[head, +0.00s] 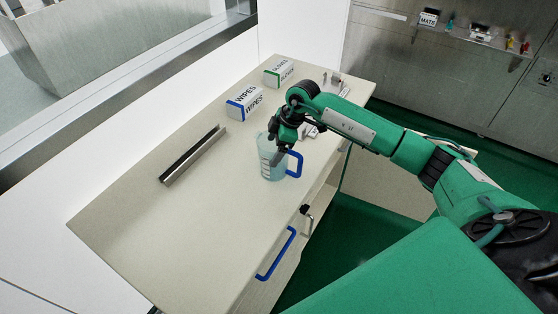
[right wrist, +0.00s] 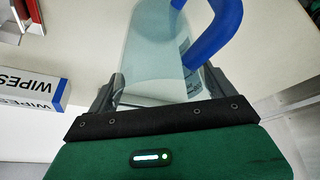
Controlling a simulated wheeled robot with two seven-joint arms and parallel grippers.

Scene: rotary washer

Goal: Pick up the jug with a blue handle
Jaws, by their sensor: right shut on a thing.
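The jug (head: 267,168) is clear and bluish with a blue handle on its right side. It stands upright on the table in the head view. My right gripper (head: 282,150) reaches down to it from above, with part of the jug hidden behind the fingers. In the right wrist view, the jug (right wrist: 155,60) lies between the two fingers of the right gripper (right wrist: 158,92), which is shut on its body. The blue handle (right wrist: 218,32) rises to the upper right there. My left gripper is not in view.
A wipes box (head: 243,103) and a gloves box (head: 279,72) stand toward the back of the table. A metal channel (head: 193,154) lies left of the jug. A blue drawer handle (head: 277,254) sticks out at the front edge. The table's near left part is clear.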

